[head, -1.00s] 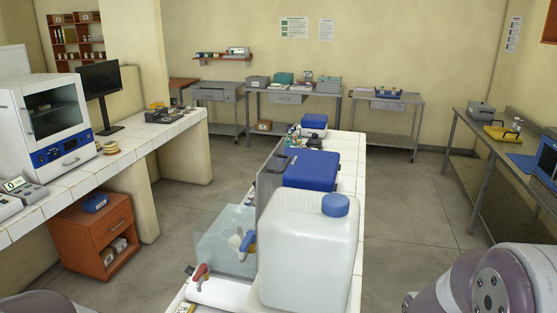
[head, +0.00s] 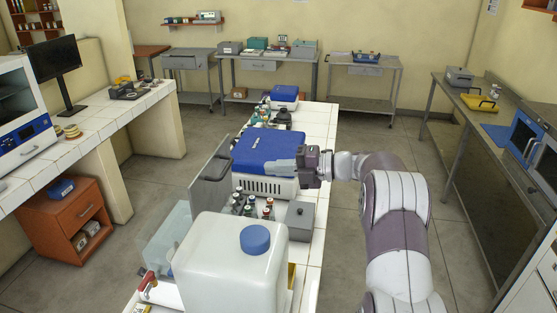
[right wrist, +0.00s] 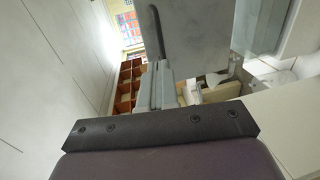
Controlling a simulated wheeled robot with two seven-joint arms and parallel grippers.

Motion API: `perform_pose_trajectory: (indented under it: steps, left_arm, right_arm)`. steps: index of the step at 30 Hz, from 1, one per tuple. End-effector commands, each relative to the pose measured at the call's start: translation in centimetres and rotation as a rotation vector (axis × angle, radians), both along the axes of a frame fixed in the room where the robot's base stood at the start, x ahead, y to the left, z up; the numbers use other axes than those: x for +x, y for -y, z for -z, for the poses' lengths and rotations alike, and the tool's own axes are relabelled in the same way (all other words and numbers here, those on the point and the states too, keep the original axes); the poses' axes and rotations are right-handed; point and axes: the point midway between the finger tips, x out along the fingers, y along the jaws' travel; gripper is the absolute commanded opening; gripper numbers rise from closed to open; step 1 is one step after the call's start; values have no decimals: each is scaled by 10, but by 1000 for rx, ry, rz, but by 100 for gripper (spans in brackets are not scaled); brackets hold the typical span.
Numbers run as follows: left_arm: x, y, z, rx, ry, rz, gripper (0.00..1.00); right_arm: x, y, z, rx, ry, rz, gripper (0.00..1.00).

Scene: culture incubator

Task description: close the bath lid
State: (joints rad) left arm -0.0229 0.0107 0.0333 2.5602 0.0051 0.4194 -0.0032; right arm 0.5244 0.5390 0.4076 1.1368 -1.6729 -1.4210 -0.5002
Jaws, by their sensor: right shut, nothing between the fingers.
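A grey panel with a dark handle, which looks like the raised bath lid (head: 211,172), stands upright at the left edge of the white tiled bench. It also shows large in the right wrist view (right wrist: 200,35), with its dark handle strip near my fingers. Beside it is a box with a blue top (head: 268,147) and a white vented body; I cannot tell how the panel joins it. My right gripper (head: 270,168) is shut and empty, in front of the blue top and pointing left toward the panel. In the wrist view its fingers (right wrist: 160,66) show closed together; contact is unclear. My left gripper is out of view.
Several small bottles (head: 268,207) and a grey box (head: 300,218) stand below my right gripper. A large white canister (head: 225,265) with a blue cap stands nearer. Another blue-topped box (head: 285,94) is farther back. Open floor lies right of the bench.

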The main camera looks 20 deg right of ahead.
Motion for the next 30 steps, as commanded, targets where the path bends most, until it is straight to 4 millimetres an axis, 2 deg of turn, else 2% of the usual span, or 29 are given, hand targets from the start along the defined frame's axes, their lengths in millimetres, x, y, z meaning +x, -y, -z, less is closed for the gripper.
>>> perform_pose_trajectory:
  steps: [1,6,12,18,30]
  left_arm:
    - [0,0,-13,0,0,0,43]
    - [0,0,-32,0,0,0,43]
    - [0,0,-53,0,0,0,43]
    - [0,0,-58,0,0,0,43]
    - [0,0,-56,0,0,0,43]
  right_arm:
    - [6,-10,-5,0,-2,-4,0]
    - [27,-40,1,1,-2,-2,0]
    - [45,-66,7,0,-2,-1,0]
    - [52,-76,13,0,0,1,0]
    - [53,-77,14,-1,1,1,0]
